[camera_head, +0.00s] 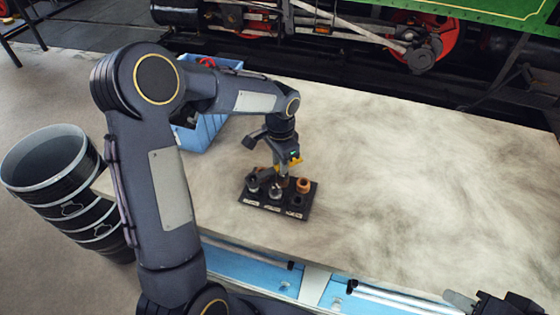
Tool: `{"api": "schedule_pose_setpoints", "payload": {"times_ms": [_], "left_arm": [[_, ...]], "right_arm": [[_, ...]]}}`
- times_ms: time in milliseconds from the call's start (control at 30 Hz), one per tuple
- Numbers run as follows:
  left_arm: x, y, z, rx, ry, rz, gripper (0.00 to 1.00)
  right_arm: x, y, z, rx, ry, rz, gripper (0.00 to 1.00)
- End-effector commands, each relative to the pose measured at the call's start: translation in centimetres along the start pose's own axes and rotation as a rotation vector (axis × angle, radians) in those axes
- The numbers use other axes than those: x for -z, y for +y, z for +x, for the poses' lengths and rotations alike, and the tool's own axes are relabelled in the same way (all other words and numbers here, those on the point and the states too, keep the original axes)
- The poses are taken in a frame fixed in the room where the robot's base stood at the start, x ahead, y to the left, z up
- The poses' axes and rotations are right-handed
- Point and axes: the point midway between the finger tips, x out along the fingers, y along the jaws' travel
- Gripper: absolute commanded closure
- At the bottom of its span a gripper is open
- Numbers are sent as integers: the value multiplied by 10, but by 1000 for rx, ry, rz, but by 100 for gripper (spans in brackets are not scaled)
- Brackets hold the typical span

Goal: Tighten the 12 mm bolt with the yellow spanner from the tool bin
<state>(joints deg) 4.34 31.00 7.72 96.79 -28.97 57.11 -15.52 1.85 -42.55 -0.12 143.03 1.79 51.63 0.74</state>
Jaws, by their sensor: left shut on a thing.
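A dark bolt block (271,210) lies on the pale table, with several bolt heads or sockets in two rows and small white labels too small to read. An orange-brown one (303,185) stands at its back right. My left gripper (281,176) points down over the back of the block, shut on the yellow spanner (295,161); only small yellow parts show beside the fingers. I cannot tell whether the spanner touches a bolt. The blue tool bin (206,130) stands behind my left arm, partly hidden, with something red inside. My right gripper (480,303) is cut off at the lower right edge.
The table (420,175) is bare to the right of the block. Blue drawers (250,268) with rail handles are under the front edge. The steam tram (400,35) stands behind the table.

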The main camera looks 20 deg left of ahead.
Motion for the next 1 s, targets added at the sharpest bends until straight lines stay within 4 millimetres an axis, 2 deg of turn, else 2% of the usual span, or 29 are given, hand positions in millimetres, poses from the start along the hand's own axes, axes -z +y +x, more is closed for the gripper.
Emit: {"api": "schedule_pose_setpoints", "payload": {"times_ms": [1000], "left_arm": [[0,0,-6,1,1,0,100]], "right_arm": [[2,-1,-3,0,0,0,64]]}}
